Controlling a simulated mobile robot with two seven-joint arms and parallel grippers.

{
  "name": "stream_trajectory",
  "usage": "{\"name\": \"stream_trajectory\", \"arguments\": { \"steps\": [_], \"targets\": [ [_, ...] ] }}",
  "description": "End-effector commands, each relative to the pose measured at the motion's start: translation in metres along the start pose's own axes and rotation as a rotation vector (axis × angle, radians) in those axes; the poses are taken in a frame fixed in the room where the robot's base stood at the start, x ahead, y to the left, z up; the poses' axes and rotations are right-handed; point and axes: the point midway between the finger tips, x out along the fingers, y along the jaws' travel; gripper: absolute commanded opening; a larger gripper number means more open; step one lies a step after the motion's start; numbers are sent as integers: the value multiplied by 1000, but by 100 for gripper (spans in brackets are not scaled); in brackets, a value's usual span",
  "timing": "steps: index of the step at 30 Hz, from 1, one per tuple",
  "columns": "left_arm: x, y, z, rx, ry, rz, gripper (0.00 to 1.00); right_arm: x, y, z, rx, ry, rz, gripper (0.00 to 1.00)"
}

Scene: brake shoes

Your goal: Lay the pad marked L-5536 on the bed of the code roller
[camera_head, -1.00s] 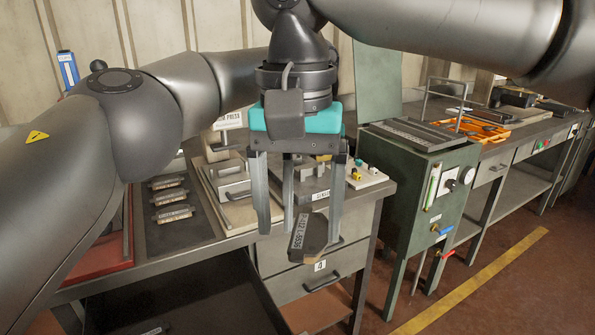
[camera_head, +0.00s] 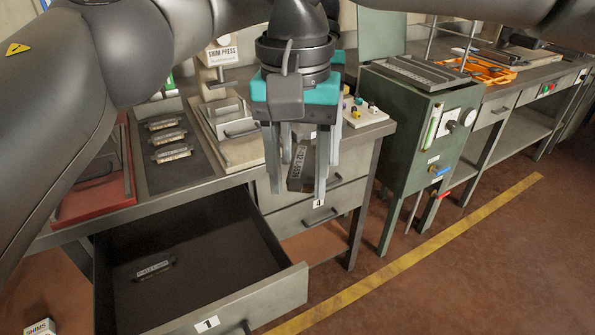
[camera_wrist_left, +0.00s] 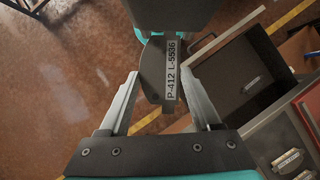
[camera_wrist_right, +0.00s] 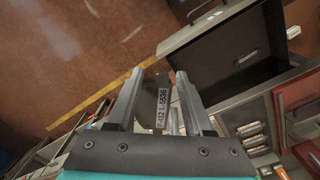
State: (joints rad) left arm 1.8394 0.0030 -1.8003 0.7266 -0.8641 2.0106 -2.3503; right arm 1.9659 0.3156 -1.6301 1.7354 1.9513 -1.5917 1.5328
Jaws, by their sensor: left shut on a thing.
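The dark pad (camera_head: 300,168) hangs in the air with its label strip visible; in the left wrist view the pad (camera_wrist_left: 152,75) reads P-412 L-5536. My left gripper (camera_wrist_left: 163,85) is shut on the pad. In the head view my left gripper is mostly hidden behind the right one. My right gripper (camera_head: 297,198) is in front, pointing down, with its fingers open on both sides of the pad. The right wrist view shows the pad (camera_wrist_right: 160,105) between the spread right fingers. I cannot pick out the code roller; part of the bench is hidden behind my grippers.
An open drawer (camera_head: 207,322) marked 1 juts out at the lower left with one small labelled part (camera_head: 153,268) in it. Several similar pads (camera_head: 168,138) lie on the bench's dark mat. A shim press (camera_head: 220,55) stands behind. A green cabinet (camera_head: 415,140) stands at right.

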Motion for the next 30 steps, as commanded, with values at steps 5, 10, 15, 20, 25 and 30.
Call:
{"name": "stream_trajectory", "arguments": {
  "steps": [5,10,15,20,25,30],
  "targets": [
    [0,1,0,1,0,2,0,0,-1,0,-1,1,-3,28],
    [0,1,1,2,0,4,0,-1,-1,0,-1,1,-5,9],
    [0,2,1,4,-1,5,0,-1,-2,0,-2,2,-7,0],
    [0,3,1,5,-1,6,0,-1,-2,0,-2,2,-8,0],
    [0,3,1,5,-1,5,82,-2,-2,0,-2,4,-9,0],
    [0,2,1,3,-1,3,100,-1,-2,0,-1,3,-6,0]
  ]
}}
